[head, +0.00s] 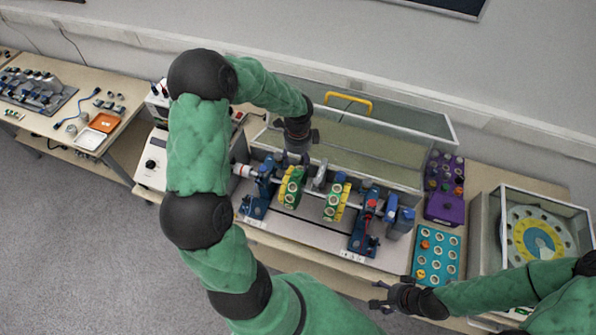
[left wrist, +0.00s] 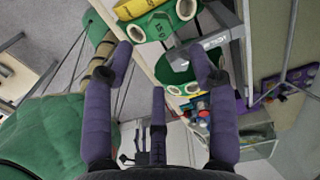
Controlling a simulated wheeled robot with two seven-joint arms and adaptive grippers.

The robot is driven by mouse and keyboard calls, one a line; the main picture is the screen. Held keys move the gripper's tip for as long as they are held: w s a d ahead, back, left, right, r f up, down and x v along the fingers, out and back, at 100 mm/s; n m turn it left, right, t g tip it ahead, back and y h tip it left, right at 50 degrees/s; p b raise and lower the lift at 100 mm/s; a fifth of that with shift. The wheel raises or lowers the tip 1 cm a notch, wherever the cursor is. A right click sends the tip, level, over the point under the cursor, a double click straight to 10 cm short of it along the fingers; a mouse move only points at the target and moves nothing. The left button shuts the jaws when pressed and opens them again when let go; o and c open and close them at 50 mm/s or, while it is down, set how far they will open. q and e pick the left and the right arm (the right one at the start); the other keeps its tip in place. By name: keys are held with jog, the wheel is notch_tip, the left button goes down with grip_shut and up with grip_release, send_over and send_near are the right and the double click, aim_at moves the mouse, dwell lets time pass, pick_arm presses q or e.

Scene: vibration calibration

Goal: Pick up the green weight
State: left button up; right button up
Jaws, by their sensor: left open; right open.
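Two green-and-yellow discs sit on the shaft of the bench rig, the left disc (head: 291,187) and the right disc (head: 337,202). My left gripper (head: 298,154) is above the rig, over the left disc. Green disc faces (left wrist: 172,72) with round sockets show beyond the fingertips. My right gripper (head: 380,296) is open and empty, in front of the bench below the teal tray (head: 435,254).
The teal tray has round sockets, some with orange pieces. A purple tray (head: 444,207) stands behind it. A clear cover with a yellow handle (head: 348,102) rises behind the rig. A clear case (head: 487,231) with a dial is at right. A white instrument (head: 152,160) is at left.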

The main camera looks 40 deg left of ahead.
aim_at(297, 173)
pick_arm(q)
jog(key=f, duration=0.1)
jog(key=w+f, duration=0.1)
jog(key=f, duration=0.4)
jog(key=s+f+p, duration=0.1)
jog(key=shift+a+f, duration=0.25)
jog(key=shift+a, duration=0.1)
jog(key=shift+w+f, duration=0.1)
jog(key=shift+f, duration=0.25)
jog(key=c, duration=0.9)
